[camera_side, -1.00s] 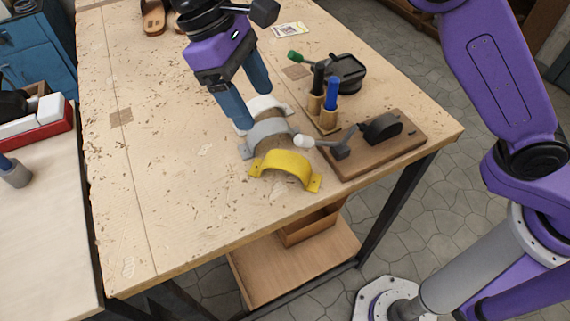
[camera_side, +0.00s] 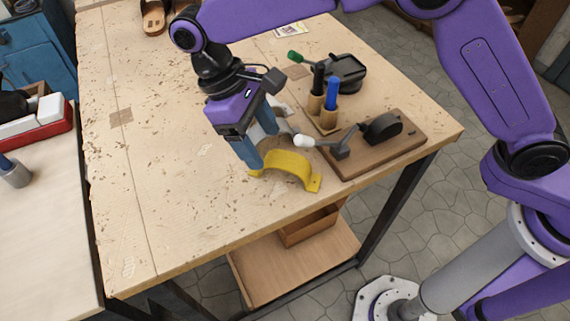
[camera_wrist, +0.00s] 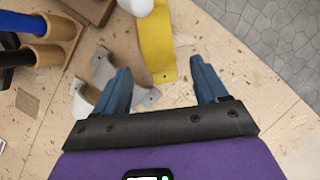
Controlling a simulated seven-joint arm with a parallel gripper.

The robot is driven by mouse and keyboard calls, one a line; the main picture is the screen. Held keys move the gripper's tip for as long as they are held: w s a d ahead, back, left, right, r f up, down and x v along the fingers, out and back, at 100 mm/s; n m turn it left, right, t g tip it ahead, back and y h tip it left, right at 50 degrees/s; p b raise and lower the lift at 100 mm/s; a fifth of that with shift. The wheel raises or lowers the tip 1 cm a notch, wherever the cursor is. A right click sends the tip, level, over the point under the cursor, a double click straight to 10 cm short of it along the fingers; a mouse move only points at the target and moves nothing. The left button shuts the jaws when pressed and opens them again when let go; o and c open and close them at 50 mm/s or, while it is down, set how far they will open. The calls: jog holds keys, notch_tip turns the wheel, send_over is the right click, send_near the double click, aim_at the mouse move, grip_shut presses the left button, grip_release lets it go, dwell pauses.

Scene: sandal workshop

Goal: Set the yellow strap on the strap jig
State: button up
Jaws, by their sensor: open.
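The yellow strap (camera_side: 290,167), an arch with flat tabs, stands on the bench near its front edge. In the wrist view the strap (camera_wrist: 155,42) lies ahead, its near tab in line with the gap between my fingers. My gripper (camera_side: 258,148) is open and empty, pointing down just left of the strap, partly hiding its left end; it also shows in the wrist view (camera_wrist: 160,66). What looks like the strap jig, a wooden board (camera_side: 408,143) with a black rounded block (camera_side: 382,128) and a white-knobbed lever (camera_side: 303,141), is right of the strap.
A grey strap (camera_wrist: 104,72) and a white strap (camera_wrist: 79,104) are close beside my left finger in the wrist view. Blue and black-handled tools (camera_side: 331,92) stand in a wooden holder behind the board. A black device with a green-knobbed lever (camera_side: 347,67) is farther back. The bench's left side is clear.

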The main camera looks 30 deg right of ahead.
aim_at(271, 158)
jog(key=shift+x, duration=1.85)
jog(key=c, duration=1.2)
